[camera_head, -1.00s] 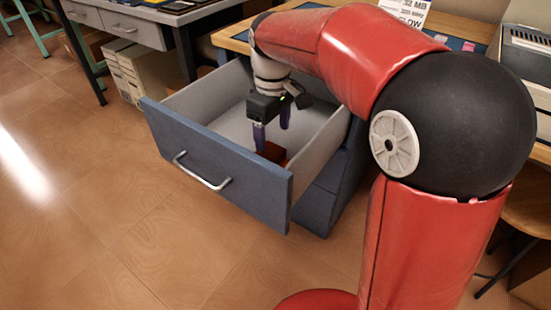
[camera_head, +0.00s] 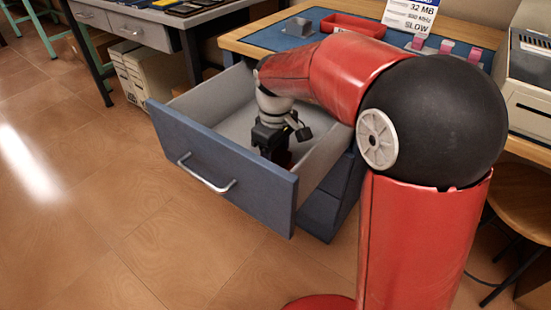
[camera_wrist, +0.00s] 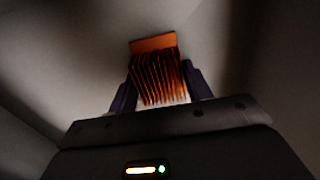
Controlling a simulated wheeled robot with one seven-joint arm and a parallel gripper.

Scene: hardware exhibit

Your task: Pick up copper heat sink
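The copper heat sink (camera_wrist: 160,75) has thin orange-brown fins and a flat plate at its far edge. It is inside the open blue drawer (camera_head: 235,165). In the wrist view my gripper (camera_wrist: 160,80) has one dark finger on each side of the heat sink. The fingers are spread wide, with the fins between them; whether they touch its sides is hard to tell. In the head view my gripper (camera_head: 272,145) is down inside the drawer. The drawer and my wrist mostly hide the fingers and the heat sink there.
The drawer's front panel and side walls stand close around my gripper. A wooden desk (camera_head: 240,45) with a blue mat, a red tray (camera_head: 352,24) and a grey block is behind. A beige device (camera_head: 528,80) stands at right. Floor at left is clear.

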